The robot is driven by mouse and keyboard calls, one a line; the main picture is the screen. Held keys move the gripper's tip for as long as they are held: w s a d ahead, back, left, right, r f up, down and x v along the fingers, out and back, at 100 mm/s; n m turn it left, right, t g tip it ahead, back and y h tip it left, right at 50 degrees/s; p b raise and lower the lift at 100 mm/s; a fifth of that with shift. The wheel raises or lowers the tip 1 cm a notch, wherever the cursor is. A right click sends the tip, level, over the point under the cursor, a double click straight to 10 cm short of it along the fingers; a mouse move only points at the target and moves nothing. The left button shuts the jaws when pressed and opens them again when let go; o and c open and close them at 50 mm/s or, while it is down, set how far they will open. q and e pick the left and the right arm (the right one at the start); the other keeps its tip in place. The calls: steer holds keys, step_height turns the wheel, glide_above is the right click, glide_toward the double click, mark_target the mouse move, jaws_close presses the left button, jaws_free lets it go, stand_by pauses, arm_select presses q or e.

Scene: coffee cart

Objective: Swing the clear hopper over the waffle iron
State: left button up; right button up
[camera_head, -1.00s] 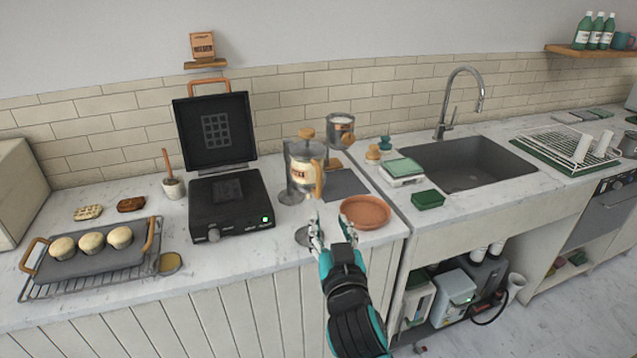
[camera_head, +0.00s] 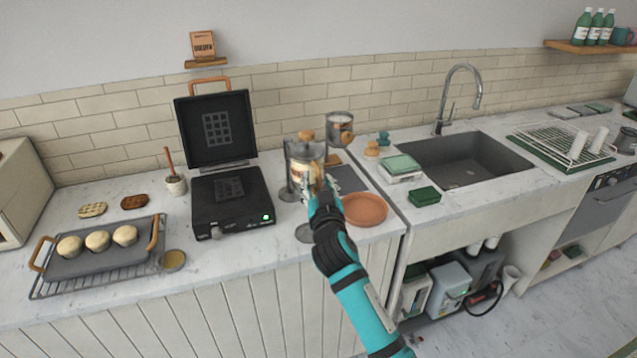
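The clear hopper (camera_head: 300,154), with a wooden knob on top and a wooden handle at its right front, hangs on a grey stand to the right of the waffle iron (camera_head: 232,205). The waffle iron is black, with its lid (camera_head: 215,130) raised and its lower plate bare. My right gripper (camera_head: 322,187) is at the hopper's handle, with its fingers beside the handle. The fingers and the teal arm hide part of the handle, so I cannot tell whether they are closed on it. My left gripper is not in view.
A terracotta dish (camera_head: 365,210) is close to the right of my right gripper. A metal canister (camera_head: 340,130) stands behind the hopper. A small pot with a wooden-handled tool (camera_head: 175,186) stands left of the iron. A tray of buns (camera_head: 88,262) is farther left.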

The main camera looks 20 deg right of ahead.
steer(key=shift+c, duration=0.2)
jaws_close()
steer(key=shift+w+f, duration=0.1)
